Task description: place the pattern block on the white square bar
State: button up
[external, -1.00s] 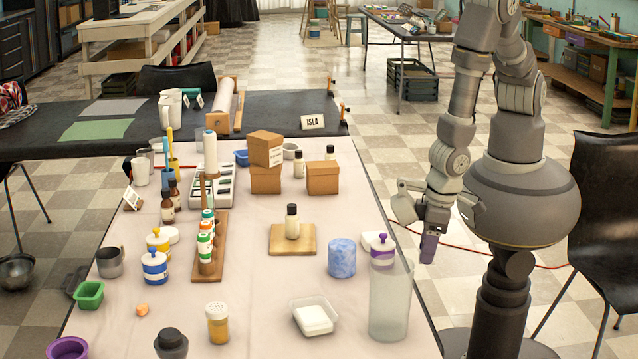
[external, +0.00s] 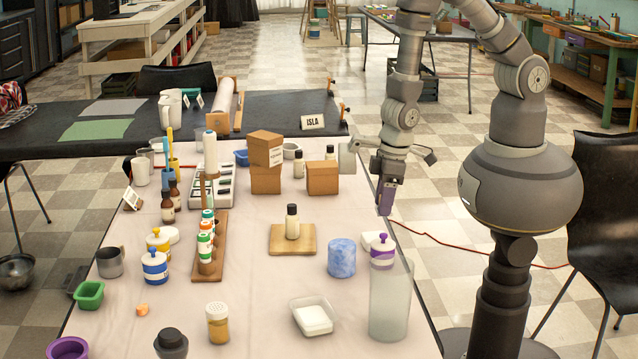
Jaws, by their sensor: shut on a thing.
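My gripper (external: 384,211) points down near the right edge of the table, to the right of the cardboard boxes. A purple part shows at its end. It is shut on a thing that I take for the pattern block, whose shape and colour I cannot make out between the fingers. The white square bar (external: 313,319) lies in a clear shallow dish (external: 297,318) at the front of the table, clear of my gripper. Its top is bare.
A tall frosted cylinder (external: 389,308), a purple-lidded jar (external: 382,253) and a blue marbled cylinder (external: 341,258) stand behind and right of the dish. A small bottle (external: 292,222) stands on a wooden board (external: 308,250). A small orange piece (external: 142,310) lies front left.

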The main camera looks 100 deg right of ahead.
aim_at(373, 236)
jog(key=d+f+b, duration=0.1)
jog(key=f, duration=0.3)
jog(key=w+d+f+b, duration=0.1)
jog(key=f, duration=0.2)
jog(key=shift+w+d+f+b, duration=0.1)
jog(key=shift+d+b, duration=0.2)
jog(key=shift+d, duration=0.05)
jog(key=shift+f, duration=0.2)
jog(key=o, duration=1)
jog(key=shift+o, duration=0.2)
jog(key=shift+r, duration=0.1)
notch_tip(373, 236, up, 12)
jog(key=s+p, duration=0.1)
jog(key=p, duration=0.3)
jog(key=shift+s, duration=0.4)
